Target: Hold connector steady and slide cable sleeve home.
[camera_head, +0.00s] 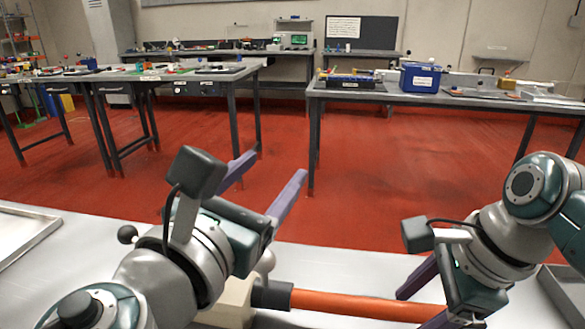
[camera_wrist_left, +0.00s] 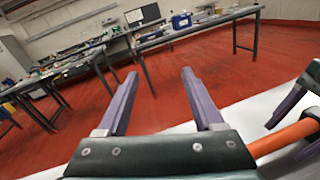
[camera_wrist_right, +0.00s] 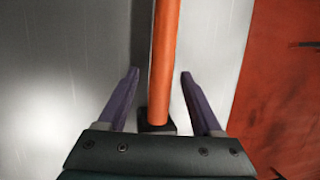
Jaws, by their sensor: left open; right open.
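An orange cable (camera_head: 350,304) lies across the front of the light bench. Its left end enters a black collar (camera_head: 271,294) beside a beige block (camera_head: 232,302), partly hidden behind my left arm. I cannot tell which part is the connector and which the sleeve. My left gripper (camera_head: 272,167) is open and empty, raised, its fingers pointing away over the bench's far edge. My right gripper (camera_head: 412,309) is open. In the right wrist view, the cable (camera_wrist_right: 163,50) runs between its spread fingers (camera_wrist_right: 159,73), with a gap on each side. A dark block (camera_wrist_right: 157,128) surrounds the cable nearer the palm.
A grey tray (camera_head: 22,232) lies at the bench's left, and a dark tray edge (camera_head: 562,290) shows at the right. Beyond the red floor (camera_head: 370,180) stand tables, one with a blue box (camera_head: 420,77). The air around my left gripper is free.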

